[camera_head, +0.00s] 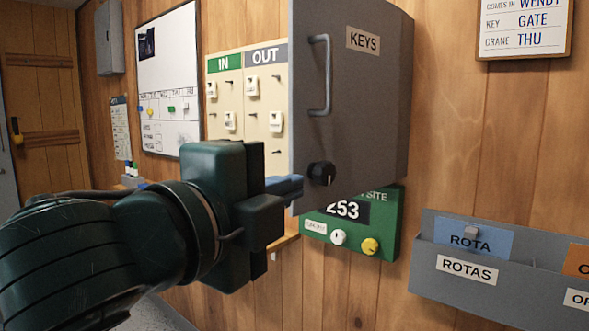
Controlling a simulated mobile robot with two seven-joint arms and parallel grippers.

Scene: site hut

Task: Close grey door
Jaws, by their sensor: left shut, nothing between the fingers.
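The grey door (362,110), labelled KEYS, has a bar handle (325,75) near its left edge and a black knob (321,173) low down. It stands open, angled out from the wooden wall with its left edge nearer me. Whatever is behind it is hidden. My left gripper (290,187) is shut and empty. Its blue fingertips overlap the door's lower left edge, just left of the knob; I cannot tell whether they touch it. My right gripper is not in view.
A green panel (392,222) with a 253 display and knobs sits below the door. A grey ROTAS rack (425,255) juts out at lower right. The IN/OUT board (238,62) and a whiteboard (170,75) hang left. A wooden door (40,90) stands far left.

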